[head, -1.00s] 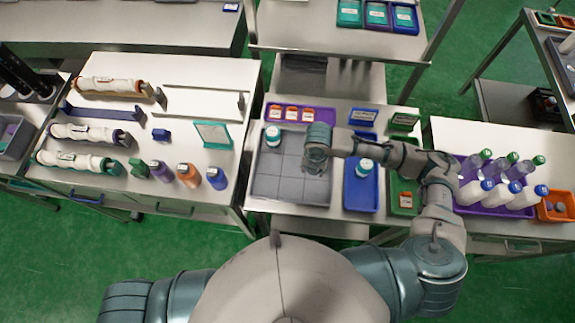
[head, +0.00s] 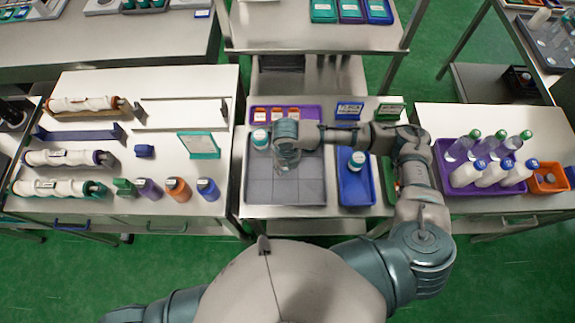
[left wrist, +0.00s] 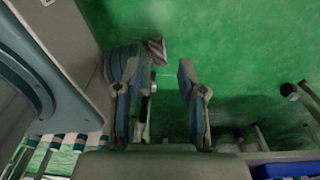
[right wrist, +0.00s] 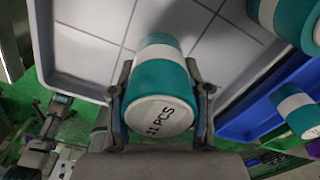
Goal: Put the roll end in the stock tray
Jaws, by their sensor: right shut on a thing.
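My right gripper (right wrist: 160,100) is shut on a teal-and-white roll (right wrist: 160,80), its end marked "11 PCS". In the head view my right gripper (head: 288,165) is over the back middle of the grey gridded tray (head: 270,190) and hides the roll. Another teal-and-white roll (head: 260,139) stands in that tray's back left corner, just left of the gripper. A third roll (head: 357,160) stands in the blue tray (head: 355,190) to the right. I cannot tell which tray is named stock. My left gripper (left wrist: 162,95) is open and empty above the floor.
Blue and green labelled bins (head: 349,109) stand at the back right. The grey tray's front cells are clear. The left table (head: 100,95) holds white rollers and coloured bottles.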

